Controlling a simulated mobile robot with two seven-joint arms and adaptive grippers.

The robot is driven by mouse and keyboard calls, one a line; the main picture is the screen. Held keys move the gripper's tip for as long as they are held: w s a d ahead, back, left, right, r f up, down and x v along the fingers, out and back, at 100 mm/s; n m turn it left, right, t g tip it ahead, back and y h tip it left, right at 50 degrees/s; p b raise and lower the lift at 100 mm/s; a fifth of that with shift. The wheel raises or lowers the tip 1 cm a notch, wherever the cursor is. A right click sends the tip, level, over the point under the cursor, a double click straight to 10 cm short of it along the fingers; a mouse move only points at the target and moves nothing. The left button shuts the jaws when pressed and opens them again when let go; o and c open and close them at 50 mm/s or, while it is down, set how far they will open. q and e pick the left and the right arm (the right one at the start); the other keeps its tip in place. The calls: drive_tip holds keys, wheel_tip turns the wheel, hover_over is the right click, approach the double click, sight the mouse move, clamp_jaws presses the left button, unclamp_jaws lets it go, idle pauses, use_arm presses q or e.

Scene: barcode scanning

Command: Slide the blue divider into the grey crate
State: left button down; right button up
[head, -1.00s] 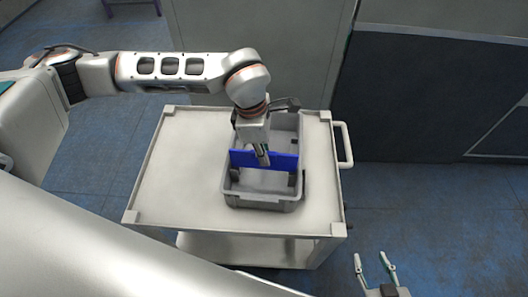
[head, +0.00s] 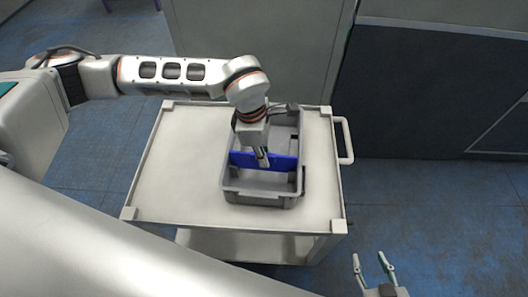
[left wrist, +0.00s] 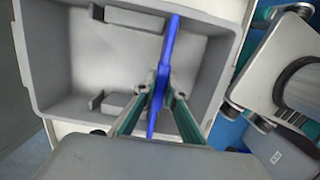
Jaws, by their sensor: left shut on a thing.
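The grey crate (head: 258,201) stands on the cart, to the right of its middle. The blue divider (head: 283,163) is upright across the inside of the crate, with its top edge near the rim. My left gripper (head: 263,160) is over the crate and shut on the divider's top edge. In the left wrist view the fingertips (left wrist: 159,88) pinch the blue divider (left wrist: 167,55), which shows as a thin edge inside the grey crate (left wrist: 40,60). The divider's lower edge is hidden. My right gripper (head: 374,272) is open and empty at the lower right, away from the cart.
The pale cart top (head: 185,165) has a raised rim and free room left of the crate. A cart handle (head: 345,143) sticks out on the right. Dark panels (head: 430,95) stand behind, with blue floor around.

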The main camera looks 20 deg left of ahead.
sight(264, 169)
use_arm(q)
drive_tip(key=shift+f+b, duration=0.4)
drive_tip(key=shift+f, duration=1.4)
drive_tip(key=c, duration=2)
unclamp_jaws()
